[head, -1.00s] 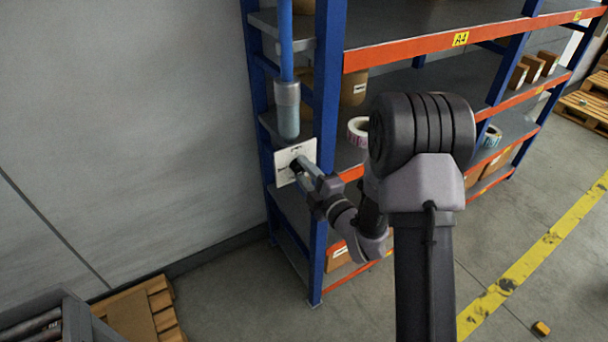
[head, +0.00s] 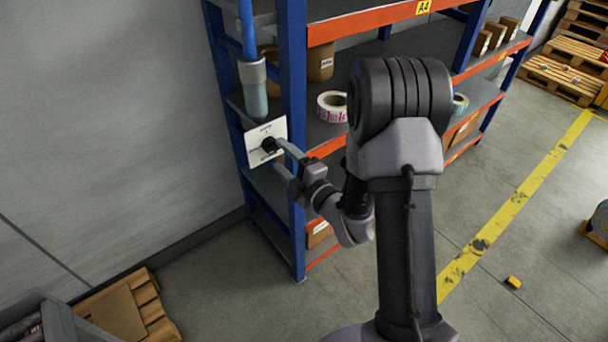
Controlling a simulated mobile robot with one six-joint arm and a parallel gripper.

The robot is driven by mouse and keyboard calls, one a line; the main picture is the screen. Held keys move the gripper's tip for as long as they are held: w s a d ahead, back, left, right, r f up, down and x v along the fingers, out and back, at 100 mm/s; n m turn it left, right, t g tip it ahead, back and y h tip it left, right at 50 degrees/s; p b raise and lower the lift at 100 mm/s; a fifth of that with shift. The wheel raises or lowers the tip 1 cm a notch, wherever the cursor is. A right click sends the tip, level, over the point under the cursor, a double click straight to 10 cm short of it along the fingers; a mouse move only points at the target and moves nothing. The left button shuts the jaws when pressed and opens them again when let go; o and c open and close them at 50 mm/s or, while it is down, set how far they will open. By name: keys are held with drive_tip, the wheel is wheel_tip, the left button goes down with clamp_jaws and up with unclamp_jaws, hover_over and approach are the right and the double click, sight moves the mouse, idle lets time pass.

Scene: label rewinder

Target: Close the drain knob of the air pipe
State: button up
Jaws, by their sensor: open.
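The blue air pipe (head: 247,28) comes down at the left end of the shelf rack and ends in a grey cylindrical bowl (head: 253,92). Below the bowl is a white plate with dark print (head: 262,133). The dark drain knob (head: 269,145) sits in front of this plate. My gripper (head: 279,155) is at the plate with its fingers apart, pointing left toward the knob. One finger is near the knob's upper right; the other is lower. I cannot tell whether a finger touches the knob. The print is too small to read fully.
A blue and orange rack (head: 293,120) stands right beside the pipe, its front post close to my wrist. It holds label rolls (head: 333,106) and boxes. A pallet (head: 130,308) lies at the lower left. The floor at right is mostly clear.

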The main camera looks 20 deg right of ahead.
drive_tip(key=p+v, duration=0.7)
drive_tip(key=v, duration=0.7)
drive_tip(key=shift+d+r, duration=0.1)
